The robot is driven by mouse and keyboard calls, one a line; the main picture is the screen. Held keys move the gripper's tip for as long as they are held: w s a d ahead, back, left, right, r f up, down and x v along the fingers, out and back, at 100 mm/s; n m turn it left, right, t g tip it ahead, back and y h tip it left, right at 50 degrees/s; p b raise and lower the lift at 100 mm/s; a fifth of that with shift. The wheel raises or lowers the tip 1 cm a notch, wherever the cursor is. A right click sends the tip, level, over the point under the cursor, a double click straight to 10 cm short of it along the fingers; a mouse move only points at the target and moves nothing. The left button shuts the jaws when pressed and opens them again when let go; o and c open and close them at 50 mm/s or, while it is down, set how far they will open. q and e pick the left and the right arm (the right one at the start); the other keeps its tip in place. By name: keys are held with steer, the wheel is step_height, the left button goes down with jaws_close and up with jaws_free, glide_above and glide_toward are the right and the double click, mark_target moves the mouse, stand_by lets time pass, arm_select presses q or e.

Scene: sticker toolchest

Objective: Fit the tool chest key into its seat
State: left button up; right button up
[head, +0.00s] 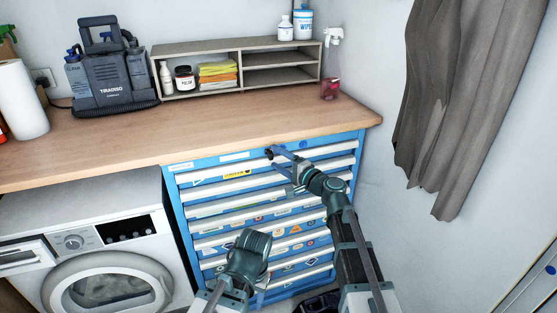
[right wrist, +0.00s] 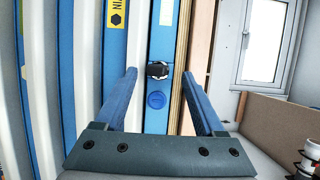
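A small black piece (right wrist: 158,70), which looks like the key or its lock, sits on the blue top strip of the tool chest (head: 215,215). In the right wrist view it lies between my open fingertips, with a gap on either side. In the head view a dark spot (head: 269,152) shows there. A blue round disc (right wrist: 156,100) is beside it on the strip. My right gripper (right wrist: 160,72) is open and holds nothing; in the head view it reaches the chest's top front (head: 273,158). Whether the key is in its seat, I cannot tell. My left gripper (head: 262,278) is low before the drawers, its fingers unclear.
The wooden worktop (head: 230,125) overhangs the chest closely above my right gripper. A washing machine (head: 105,245) stands to the left. A curtain (head: 440,110) hangs at the right. A shelf (head: 235,70), a spray bottle (head: 331,75) and a grey machine (head: 110,80) are on the worktop.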

steer(key=shift+s, duration=0.1)
stand_by(0.6)
steer(key=s, duration=0.1)
steer(key=s+d, duration=0.1)
steer(key=s, duration=0.1)
steer(key=s+d, duration=0.1)
steer(key=s, duration=0.1)
steer(key=shift+s, duration=0.25)
stand_by(0.9)
steer(key=o, duration=0.5)
steer(key=shift+c, duration=0.2)
steer(key=v, duration=1.2)
